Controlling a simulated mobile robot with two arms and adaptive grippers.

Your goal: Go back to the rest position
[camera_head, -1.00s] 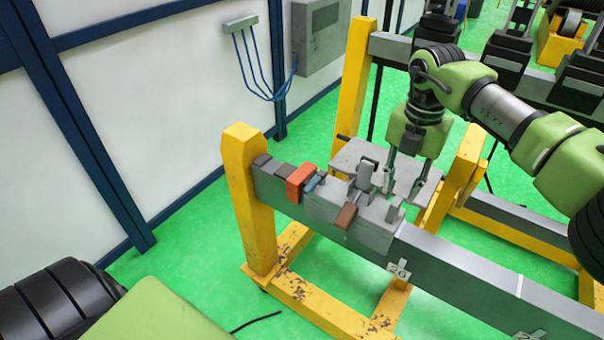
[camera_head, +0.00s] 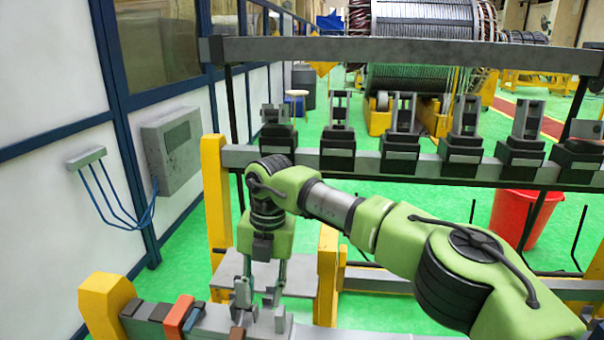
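My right gripper (camera_head: 262,288) points down over the near grey beam at the lower left of the head view, just beyond the small clamp parts on it. Its two fingers are apart, with nothing visible between them. My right arm reaches in from the lower right. My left gripper is out of view. On the beam, an orange block (camera_head: 176,315) sits beside dark grey blocks (camera_head: 146,311). A brown piece (camera_head: 237,333) lies on it at the picture's bottom edge.
A yellow post (camera_head: 108,306) ends the near beam. A rack beam (camera_head: 400,165) with several black clamps stands behind my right arm. A red bin (camera_head: 524,218) is at the right. A grey box (camera_head: 172,148) hangs on the left wall. Green floor shows between.

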